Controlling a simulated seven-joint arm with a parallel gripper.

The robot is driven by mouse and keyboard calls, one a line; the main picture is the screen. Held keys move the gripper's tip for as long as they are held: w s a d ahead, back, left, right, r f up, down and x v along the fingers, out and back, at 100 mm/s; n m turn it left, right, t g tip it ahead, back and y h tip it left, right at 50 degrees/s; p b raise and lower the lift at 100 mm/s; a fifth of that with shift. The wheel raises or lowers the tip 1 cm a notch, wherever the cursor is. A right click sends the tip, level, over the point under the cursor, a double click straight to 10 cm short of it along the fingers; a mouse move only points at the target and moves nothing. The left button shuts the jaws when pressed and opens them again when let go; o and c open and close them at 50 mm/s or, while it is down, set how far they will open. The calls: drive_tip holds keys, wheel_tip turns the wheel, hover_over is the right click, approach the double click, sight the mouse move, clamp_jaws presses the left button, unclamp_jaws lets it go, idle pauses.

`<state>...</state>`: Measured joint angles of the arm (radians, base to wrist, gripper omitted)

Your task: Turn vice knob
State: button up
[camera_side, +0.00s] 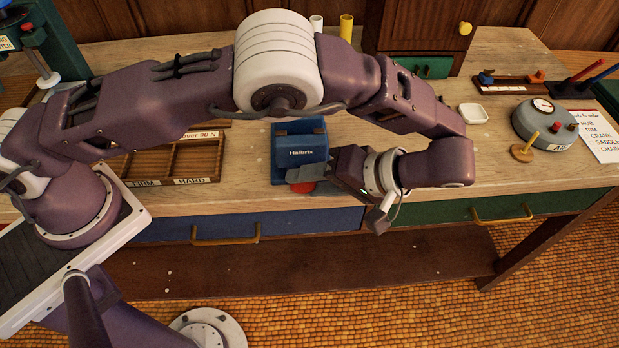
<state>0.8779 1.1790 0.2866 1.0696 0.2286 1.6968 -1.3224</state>
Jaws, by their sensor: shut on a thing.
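A blue vice (300,146) marked "Hallerix" stands on the wooden bench near its front edge. A red knob (302,188) shows low at the vice's front, partly covered by my gripper. My gripper (312,174) reaches in from the right, at the vice's front, and is shut on the knob. The fingertips are dark and small here, so the exact contact is hard to see. My arm arches over the bench behind the vice.
A wooden tray (160,172) with compartments lies left of the vice. Blue and green drawers (470,212) with brass handles are below the bench top. A grey round device (550,122), a white dish (473,113) and a paper list (598,136) are at the right.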

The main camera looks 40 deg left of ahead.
drive_tip(key=shift+f+g+y, duration=0.1)
drive_tip(key=shift+g+y, duration=0.2)
drive_tip(key=shift+y, duration=0.1)
idle(0.4)
drive_tip(key=o, duration=1.4)
drive_tip(key=shift+c, duration=0.2)
wheel_tip(320, 180, up, 10)
drive_tip(key=shift+r, duration=0.1)
